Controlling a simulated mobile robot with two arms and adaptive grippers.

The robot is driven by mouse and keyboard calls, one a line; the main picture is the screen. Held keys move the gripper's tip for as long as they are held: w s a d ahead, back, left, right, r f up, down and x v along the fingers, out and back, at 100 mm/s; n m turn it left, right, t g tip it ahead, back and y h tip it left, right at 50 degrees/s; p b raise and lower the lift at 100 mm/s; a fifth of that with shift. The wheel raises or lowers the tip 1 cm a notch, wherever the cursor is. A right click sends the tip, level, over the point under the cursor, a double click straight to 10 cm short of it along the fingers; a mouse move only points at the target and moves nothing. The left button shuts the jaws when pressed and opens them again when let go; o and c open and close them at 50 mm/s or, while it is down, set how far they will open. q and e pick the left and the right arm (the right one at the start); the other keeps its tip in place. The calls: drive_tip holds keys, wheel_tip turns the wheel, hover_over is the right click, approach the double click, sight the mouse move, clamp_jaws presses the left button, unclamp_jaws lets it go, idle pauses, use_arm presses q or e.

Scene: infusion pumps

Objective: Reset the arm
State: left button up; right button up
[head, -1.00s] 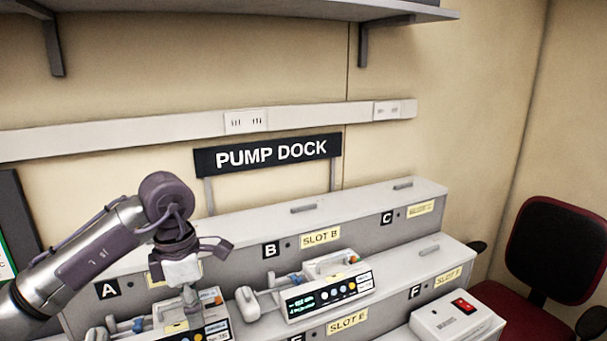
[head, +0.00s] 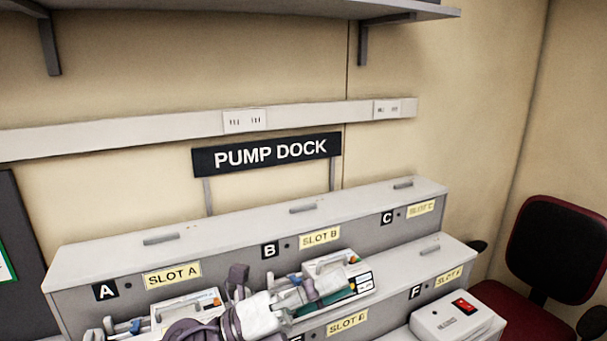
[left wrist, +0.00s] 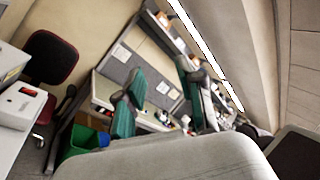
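My left gripper (head: 322,292) is low in the head view, pointing right, in front of the pump in slot B (head: 360,282) and hiding part of it. I cannot tell whether it touches that pump. In the left wrist view its two teal-padded fingers (left wrist: 157,97) are spread apart with only the room between them, so it is open and empty. A pump sits at slot A (head: 190,308), partly covered by my arm. My right gripper is not in view.
The stepped pump dock (head: 225,233) has a lower tier with slots E and F. A white box with a red switch (head: 455,318) stands at the right. A red-black chair (head: 555,250) is beyond it. A shelf (head: 250,14) hangs above. A green bin (left wrist: 82,143) shows in the wrist view.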

use_arm(q)
drive_tip(key=w+a+f+n+t+y, duration=0.3)
drive_tip(key=a+n+t+y, duration=0.45)
drive_tip(key=n, duration=0.45)
drive_tip(key=w+a+f+n+t+y, duration=0.3)
drive_tip(key=a+n+t+y, duration=0.5)
drive_tip(key=n, duration=0.5)
drive_tip(key=s+a+f+n+g+y, duration=0.1)
drive_tip(key=a+f+n+g+y, duration=0.3)
drive_tip(key=f+n, duration=0.5)
drive_tip(key=s+a+f+n+g+y, duration=0.15)
drive_tip(key=s+f+g, duration=0.25)
drive_tip(key=s+f, duration=0.4)
drive_tip(key=s+a+f+n+g+y, duration=0.1)
drive_tip(key=s+a+f+g+y, duration=0.15)
drive_tip(key=s+f, duration=0.45)
drive_tip(key=s+f+n+g+h, duration=0.2)
drive_tip(key=s+f+g, duration=0.45)
drive_tip(key=s, duration=0.35)
wheel_tip(320, 180, down, 30)
drive_tip(key=s+b, duration=0.2)
drive_tip(key=s+a+f+g, duration=0.1)
drive_tip(key=s+a+f, duration=0.1)
drive_tip(key=s+f, duration=0.6)
drive_tip(key=s+a+f+m+g+b, duration=0.1)
drive_tip(key=s+f, duration=0.6)
drive_tip(key=f, duration=0.1)
drive_tip(key=shift+s+a+f+y+b, duration=0.2)
drive_tip(key=shift+s+a+y+b, duration=0.1)
drive_tip(key=shift+s+a+y, duration=0.05)
